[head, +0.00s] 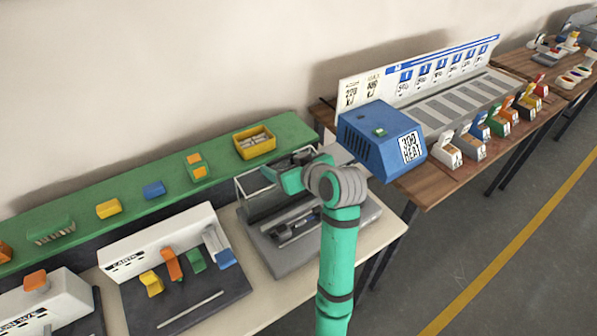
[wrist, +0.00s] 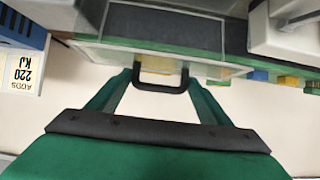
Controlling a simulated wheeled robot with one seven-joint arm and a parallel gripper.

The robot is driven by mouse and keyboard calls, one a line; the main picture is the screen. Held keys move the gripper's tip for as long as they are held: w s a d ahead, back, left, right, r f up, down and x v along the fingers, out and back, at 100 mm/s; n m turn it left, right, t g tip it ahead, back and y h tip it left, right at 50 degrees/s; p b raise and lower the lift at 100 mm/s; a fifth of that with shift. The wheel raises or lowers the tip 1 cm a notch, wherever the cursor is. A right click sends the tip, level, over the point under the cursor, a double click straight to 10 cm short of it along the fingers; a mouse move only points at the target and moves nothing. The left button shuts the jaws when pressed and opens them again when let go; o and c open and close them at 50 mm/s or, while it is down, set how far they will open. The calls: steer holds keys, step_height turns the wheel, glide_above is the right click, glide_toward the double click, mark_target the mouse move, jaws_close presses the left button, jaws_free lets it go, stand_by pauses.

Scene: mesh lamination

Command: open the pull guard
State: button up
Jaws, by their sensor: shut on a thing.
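The pull guard (head: 252,187) is a clear, thin-framed box over a grey machine (head: 300,233) on the middle table in the head view. In the wrist view its clear panel (wrist: 165,28) spans the top. A dark U-shaped handle (wrist: 160,88) sticks out from the panel's edge. My gripper (wrist: 157,82), with green fingers, is shut on this handle, one finger at each side. In the head view my gripper (head: 278,172) is at the guard's upper part, and my arm hides the machine's right part.
A blue heat box (head: 375,138) stands close to the right of my arm. A green shelf (head: 130,212) with a yellow bin (head: 254,142) runs behind. A dark board (head: 190,292) with coloured blocks lies left. The floor (head: 470,240) at right is clear.

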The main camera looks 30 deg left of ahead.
steer(key=shift+w+a+r, duration=0.25)
steer(key=shift+w+r, duration=0.2)
steer(key=o, duration=1.2)
steer(key=shift+f, duration=0.15)
steer(key=shift+s+a+f+h, duration=0.1)
steer(key=shift+h, duration=0.2)
steer(key=v, duration=1.1)
